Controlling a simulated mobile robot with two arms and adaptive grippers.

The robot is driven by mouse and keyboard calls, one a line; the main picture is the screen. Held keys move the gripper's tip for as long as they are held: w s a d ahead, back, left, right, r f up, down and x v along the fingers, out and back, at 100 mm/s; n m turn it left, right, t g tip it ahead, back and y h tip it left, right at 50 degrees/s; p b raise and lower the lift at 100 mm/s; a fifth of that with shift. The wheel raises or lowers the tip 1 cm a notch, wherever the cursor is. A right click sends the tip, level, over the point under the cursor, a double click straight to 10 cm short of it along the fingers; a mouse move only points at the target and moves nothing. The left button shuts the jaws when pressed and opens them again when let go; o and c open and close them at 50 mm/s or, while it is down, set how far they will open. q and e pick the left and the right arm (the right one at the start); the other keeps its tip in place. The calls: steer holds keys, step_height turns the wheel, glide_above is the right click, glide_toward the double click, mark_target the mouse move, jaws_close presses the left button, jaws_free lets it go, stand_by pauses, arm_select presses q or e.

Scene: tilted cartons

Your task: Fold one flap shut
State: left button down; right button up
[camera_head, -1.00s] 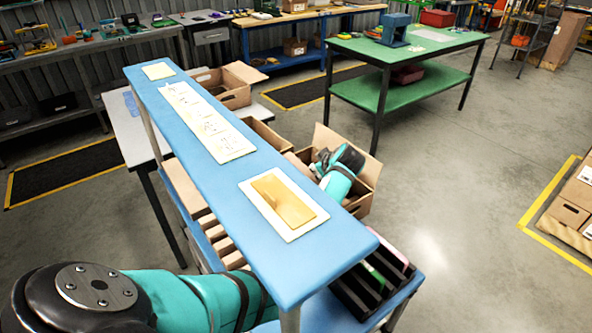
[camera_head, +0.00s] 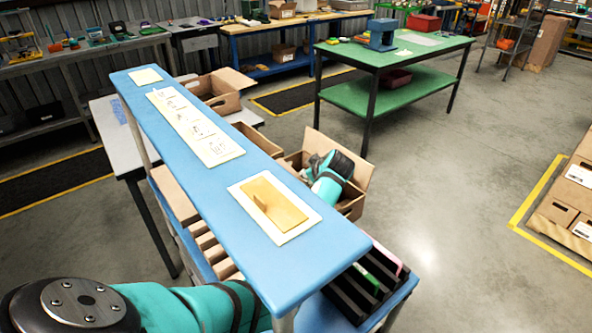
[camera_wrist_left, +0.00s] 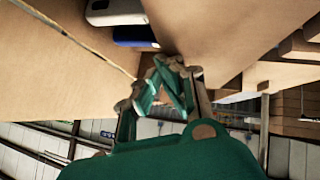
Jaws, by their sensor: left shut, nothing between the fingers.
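An open carton (camera_head: 349,204) stands just beyond the blue shelf in the head view, with one flap (camera_head: 342,158) standing up at its back right. A teal and black arm part (camera_head: 331,178) reaches over this carton and hides part of its inside. In the left wrist view my left gripper (camera_wrist_left: 172,84) is shut and empty, with its fingertips close against brown cardboard (camera_wrist_left: 215,35). I cannot tell whether they touch it. Another cardboard panel (camera_wrist_left: 60,75) lies to the left. A white object (camera_wrist_left: 115,11) and a blue object (camera_wrist_left: 135,37) show between the panels.
A long blue shelf (camera_head: 215,185) with paper sheets crosses the head view and hides what lies beneath it. Another open carton (camera_head: 222,97) stands further back. A black slotted rack (camera_head: 362,285) is at the lower right.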

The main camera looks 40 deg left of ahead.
arm_select(q)
steer(key=shift+s+a+p, duration=0.2)
steer(key=shift+s+p, duration=0.5)
step_height(320, 180, up, 10)
